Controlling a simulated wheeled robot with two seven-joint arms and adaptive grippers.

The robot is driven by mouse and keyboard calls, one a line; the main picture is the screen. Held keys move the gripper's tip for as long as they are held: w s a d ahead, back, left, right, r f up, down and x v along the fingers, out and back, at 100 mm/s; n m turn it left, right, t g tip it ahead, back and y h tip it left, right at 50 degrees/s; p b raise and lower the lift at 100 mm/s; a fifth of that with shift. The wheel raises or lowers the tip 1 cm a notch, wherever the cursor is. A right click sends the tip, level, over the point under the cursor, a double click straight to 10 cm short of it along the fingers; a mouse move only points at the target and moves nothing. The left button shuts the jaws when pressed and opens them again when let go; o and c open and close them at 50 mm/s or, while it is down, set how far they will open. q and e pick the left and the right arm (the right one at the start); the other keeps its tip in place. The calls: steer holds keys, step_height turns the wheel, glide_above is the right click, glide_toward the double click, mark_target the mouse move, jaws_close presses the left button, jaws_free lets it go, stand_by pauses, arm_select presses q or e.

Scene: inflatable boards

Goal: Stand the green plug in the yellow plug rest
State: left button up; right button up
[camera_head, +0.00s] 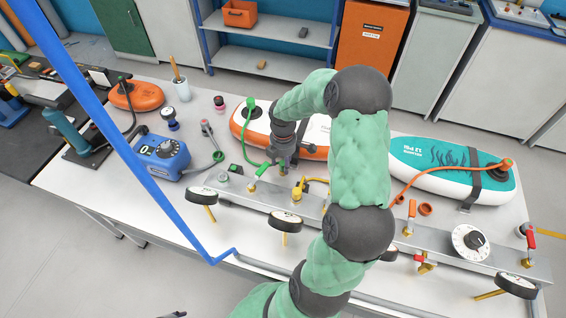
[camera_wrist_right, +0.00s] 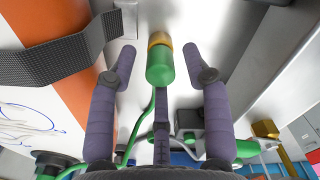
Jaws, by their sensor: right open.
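The green plug (camera_wrist_right: 160,68) is a green cylinder with a brass end, between the spread fingertips of my right gripper (camera_wrist_right: 158,58) in the right wrist view. A thin green hose runs back from it. The right gripper is open, with no finger closed on the plug. In the head view my right gripper (camera_head: 284,155) points down beside the white-and-orange board and hides the plug. A yellow piece (camera_head: 319,182) shows beside my right arm; I cannot tell whether it is the yellow plug rest. A dark tip at the bottom edge seems to be my left gripper (camera_head: 173,314).
A metal manifold (camera_head: 340,222) with gauges and coloured valves runs along the front of the table. A blue pump unit (camera_head: 160,157) stands left, and a teal-and-white board (camera_head: 420,168) lies right. A small black block (camera_head: 235,170) sits left of the gripper.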

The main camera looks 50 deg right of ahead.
mark_target(283, 162)
step_height(283, 162, up, 11)
steer(key=p, duration=0.2)
steer(key=shift+p, duration=0.3)
steer(key=shift+r, duration=0.1)
